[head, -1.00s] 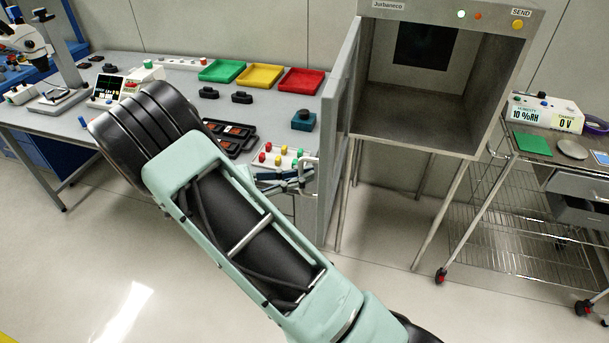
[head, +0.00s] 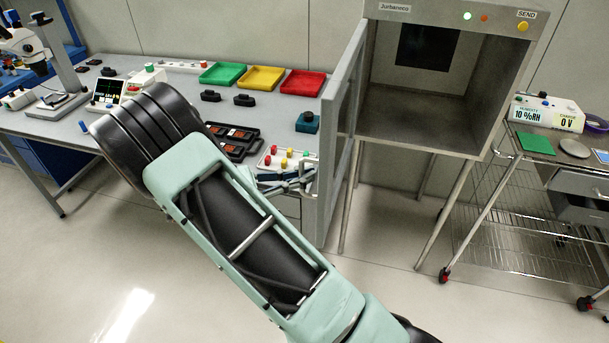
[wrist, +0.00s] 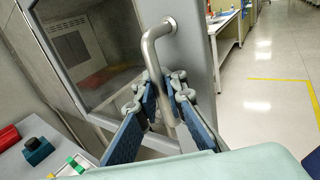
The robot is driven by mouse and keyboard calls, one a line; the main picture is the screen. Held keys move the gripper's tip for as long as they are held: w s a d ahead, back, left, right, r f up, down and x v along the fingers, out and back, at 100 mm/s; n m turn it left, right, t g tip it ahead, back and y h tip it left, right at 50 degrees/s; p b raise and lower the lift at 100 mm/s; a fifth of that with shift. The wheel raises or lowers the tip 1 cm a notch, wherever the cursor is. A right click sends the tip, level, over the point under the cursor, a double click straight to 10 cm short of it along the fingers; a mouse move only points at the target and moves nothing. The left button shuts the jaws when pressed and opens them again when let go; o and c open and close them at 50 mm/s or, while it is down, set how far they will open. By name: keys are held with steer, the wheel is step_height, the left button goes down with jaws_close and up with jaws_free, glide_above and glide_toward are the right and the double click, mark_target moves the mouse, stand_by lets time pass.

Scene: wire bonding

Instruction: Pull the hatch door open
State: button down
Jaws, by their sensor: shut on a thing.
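The hatch door (head: 332,165) is a grey framed panel with a window. It stands open at the left side of the hatch (head: 450,12), a grey steel box whose inside shows in the head view. In the wrist view the door's frame (wrist: 199,75) and bent metal handle (wrist: 149,50) are close up. My gripper (wrist: 163,95) is shut around the lower part of the handle, with one finger on each side. In the head view my gripper (head: 298,184) is small and partly hidden by my arm, beside the door's free edge.
A workbench (head: 275,110) with green, yellow and red trays, a microscope and small devices stands behind my arm on the left. A wheeled wire cart (head: 520,235) stands at the right. The floor in front of the hatch is clear.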

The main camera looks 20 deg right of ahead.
steer(key=shift+s+a+f, duration=0.15)
steer(key=shift+f, duration=0.05)
steer(key=c, duration=2)
jaws_free()
steer(key=shift+s+a+r, duration=0.1)
steer(key=shift+a+r, duration=0.05)
steer(key=shift+c, duration=0.2)
steer(key=a, duration=1.1)
steer(key=shift+a, duration=0.35)
